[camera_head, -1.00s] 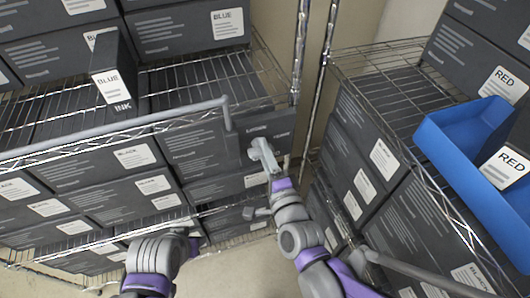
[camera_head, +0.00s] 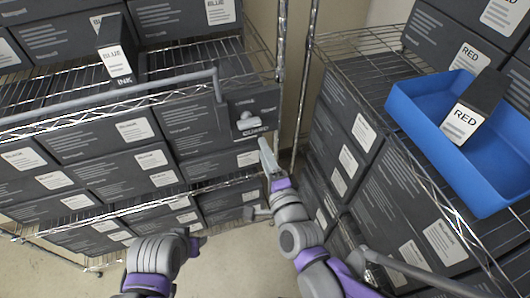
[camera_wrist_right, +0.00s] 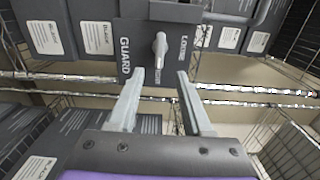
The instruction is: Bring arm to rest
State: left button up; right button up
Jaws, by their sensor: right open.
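My right gripper (camera_head: 267,157) is in front of the left rack, just below a dark panel (camera_head: 268,104) with a light grey knob (camera_head: 246,121). In the right wrist view the gripper (camera_wrist_right: 160,76) is open, with nothing between its fingers. The knob (camera_wrist_right: 160,46) stands out from the panel beyond the fingertips, apart from them. The panel reads GUARD on one side; the other word looks like LOCK or LOCKED. My left arm (camera_head: 152,258) is folded low at the left; its gripper (camera_head: 197,243) is mostly hidden.
A grey bar (camera_head: 120,97) crosses the left rack's front. At right, a blue tray (camera_head: 420,112) holding a RED box (camera_head: 468,108) sits on another wire rack. Bare floor (camera_head: 235,270) shows below.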

pick_arm(q)
jog(key=shift+w, duration=0.2)
pick_arm(e)
jog(key=shift+w, duration=0.2)
jog(key=shift+s, duration=0.1)
pick_arm(q)
jog(key=r+p, duration=0.1)
jog(key=r, duration=0.1)
jog(key=w+r+p, duration=0.1)
jog(key=r+p, duration=0.1)
jog(key=shift+r+p, duration=0.1)
jog(key=shift+p, duration=0.2)
pick_arm(e)
jog(key=s+d+f+n+g+h, duration=0.2)
jog(key=s+d+f+n+g, duration=0.2)
jog(key=s+d+n+g, duration=0.2)
jog(key=s+d+f+n+g+h, duration=0.3)
jog(key=s+d+n, duration=0.5)
jog(key=d, duration=0.3)
jog(key=s+f+g, duration=0.1)
jog(key=g, duration=0.1)
jog(key=shift+s+n+g+h, duration=0.3)
jog(key=shift+s+g, duration=0.1)
jog(key=shift+d, duration=0.1)
